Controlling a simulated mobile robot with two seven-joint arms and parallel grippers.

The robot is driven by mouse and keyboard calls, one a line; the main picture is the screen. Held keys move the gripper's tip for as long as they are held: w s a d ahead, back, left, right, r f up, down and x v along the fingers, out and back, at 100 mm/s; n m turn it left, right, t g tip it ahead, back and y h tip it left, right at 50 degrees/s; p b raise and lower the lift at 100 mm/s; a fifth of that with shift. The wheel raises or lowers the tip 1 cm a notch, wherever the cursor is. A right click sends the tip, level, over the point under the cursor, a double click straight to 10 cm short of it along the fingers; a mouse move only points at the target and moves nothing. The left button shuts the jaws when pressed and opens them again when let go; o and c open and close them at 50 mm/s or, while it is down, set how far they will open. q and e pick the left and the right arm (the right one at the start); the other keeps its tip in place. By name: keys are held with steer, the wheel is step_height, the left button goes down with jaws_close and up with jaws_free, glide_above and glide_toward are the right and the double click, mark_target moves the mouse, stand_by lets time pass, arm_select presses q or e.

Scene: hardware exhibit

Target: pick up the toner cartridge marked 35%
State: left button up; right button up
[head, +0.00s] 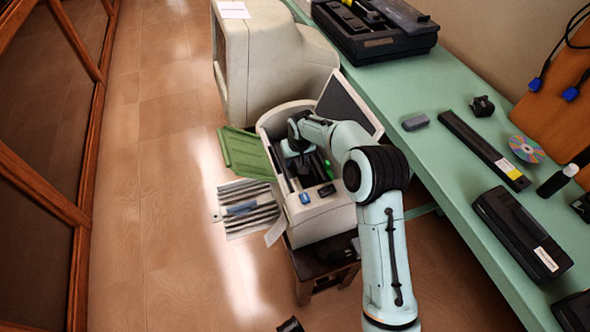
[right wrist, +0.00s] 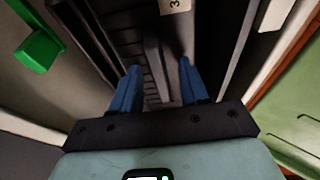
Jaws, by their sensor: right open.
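In the right wrist view, a dark grey ribbed cartridge (right wrist: 125,38) lies below my right gripper (right wrist: 160,72). A pale label on it, cut by the top edge, shows a "3"; the rest of the mark is out of view. The blue fingers are open, one on each side of a raised grey grip on the cartridge; I cannot tell whether they touch it. In the head view, my right arm reaches down into an open beige printer (head: 325,218), and its forearm and wrist hide most of the inside. My left gripper is not in view.
A green panel (head: 245,153) leans left of the printer, and a raised dark lid (head: 349,101) stands at its right. A beige monitor (head: 270,60) is behind. A green bench (head: 440,175) on the right holds black cartridges (head: 521,232) and a disc (head: 526,149). The left floor is clear.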

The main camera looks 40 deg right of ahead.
steer(key=shift+f, duration=0.1)
steer(key=shift+c, duration=0.6)
jaws_close()
stand_by(0.7)
